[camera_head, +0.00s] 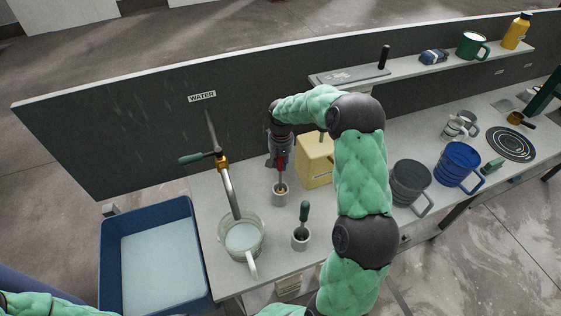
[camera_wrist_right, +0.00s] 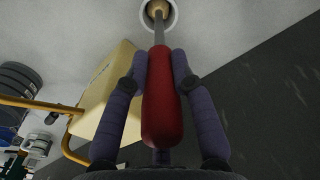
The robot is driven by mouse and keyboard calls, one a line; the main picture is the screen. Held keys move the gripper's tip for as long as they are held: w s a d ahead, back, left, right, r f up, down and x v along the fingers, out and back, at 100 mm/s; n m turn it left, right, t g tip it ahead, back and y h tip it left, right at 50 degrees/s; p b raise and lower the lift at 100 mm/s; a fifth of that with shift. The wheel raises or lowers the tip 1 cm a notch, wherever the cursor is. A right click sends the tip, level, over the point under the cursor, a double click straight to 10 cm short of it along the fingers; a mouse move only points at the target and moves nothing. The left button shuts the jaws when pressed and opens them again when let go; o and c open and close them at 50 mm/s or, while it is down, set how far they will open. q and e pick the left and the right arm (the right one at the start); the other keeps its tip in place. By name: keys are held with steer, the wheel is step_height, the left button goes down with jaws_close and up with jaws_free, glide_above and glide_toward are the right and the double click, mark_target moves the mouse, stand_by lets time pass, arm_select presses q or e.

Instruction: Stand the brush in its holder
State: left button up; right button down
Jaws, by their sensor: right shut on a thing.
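The brush has a red handle (camera_wrist_right: 161,105) and a thin grey shaft. My right gripper (camera_head: 281,158) is shut on the red handle, with one finger on each side of it in the right wrist view (camera_wrist_right: 160,75). The brush points down in the head view, handle up. Its lower end is at the mouth of a small pale round holder (camera_head: 280,196), and in the right wrist view it overlaps the holder's opening (camera_wrist_right: 172,20). How deep it sits is hidden. My left gripper is out of view.
A second small holder (camera_head: 300,244) with a green-handled tool stands nearby. A water jug (camera_head: 259,236) under the tap (camera_head: 230,190) is at left, beside a blue basin (camera_head: 109,262). A yellow block (camera_head: 314,164) stands close to my right gripper. Dark and blue mugs are at right.

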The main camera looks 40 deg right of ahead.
steer(key=shift+f+b, duration=0.35)
steer(key=shift+f, duration=0.2)
steer(key=c, duration=1)
jaws_free()
steer(key=shift+o, duration=0.2)
steer(key=shift+r, duration=0.15)
step_height(320, 180, up, 12)
steer(key=shift+s+f, duration=0.1)
steer(key=shift+s, duration=0.05)
